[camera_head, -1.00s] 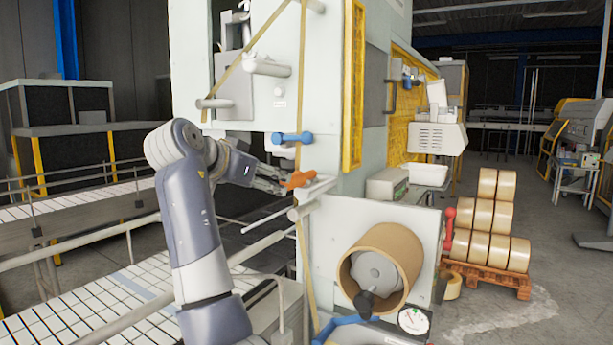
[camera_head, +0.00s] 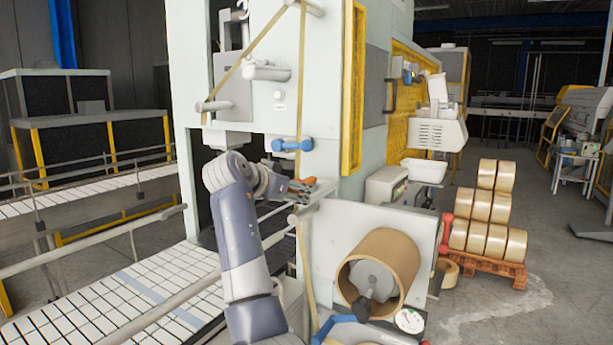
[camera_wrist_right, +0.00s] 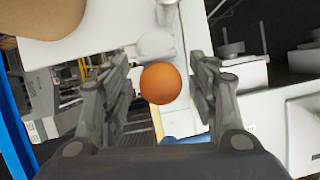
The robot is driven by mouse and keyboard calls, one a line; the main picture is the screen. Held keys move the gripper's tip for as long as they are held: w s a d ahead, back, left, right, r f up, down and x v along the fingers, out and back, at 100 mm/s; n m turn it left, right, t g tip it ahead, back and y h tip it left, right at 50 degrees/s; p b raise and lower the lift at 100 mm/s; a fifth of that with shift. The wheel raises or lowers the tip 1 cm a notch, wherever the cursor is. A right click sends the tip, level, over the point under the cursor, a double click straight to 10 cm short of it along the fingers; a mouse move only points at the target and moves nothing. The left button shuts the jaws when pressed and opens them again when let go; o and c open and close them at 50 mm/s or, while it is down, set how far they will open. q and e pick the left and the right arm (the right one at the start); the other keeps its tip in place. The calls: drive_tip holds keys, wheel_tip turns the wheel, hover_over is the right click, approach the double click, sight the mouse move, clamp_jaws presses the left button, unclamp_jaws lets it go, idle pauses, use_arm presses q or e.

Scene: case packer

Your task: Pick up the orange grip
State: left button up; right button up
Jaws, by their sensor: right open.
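The orange grip (camera_head: 303,185) sits on the front of the pale machine, below a blue knob. In the right wrist view it shows as a round orange end (camera_wrist_right: 160,83) between the two fingers. My right gripper (camera_wrist_right: 160,66) is open, with a finger on each side of the grip and gaps between. In the head view the gripper (camera_head: 284,188) is at the grip's left, partly hidden by my own arm. I cannot tell how deep the grip lies between the fingers. My left gripper is not in view.
The blue knob (camera_head: 292,145) is just above the grip. A plate with a large brown tape roll (camera_head: 388,265) stands below right. A tiled conveyor (camera_head: 120,300) with rails runs at the left. A pallet of tape rolls (camera_head: 490,265) stands at the right.

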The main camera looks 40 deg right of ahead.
drive_tip(key=shift+w+d+f, duration=0.1)
drive_tip(key=shift+w+d, duration=0.05)
drive_tip(key=shift+d, duration=0.1)
drive_tip(key=shift+a, duration=0.15)
drive_tip(key=shift+c, duration=0.6)
drive_tip(key=c, duration=1)
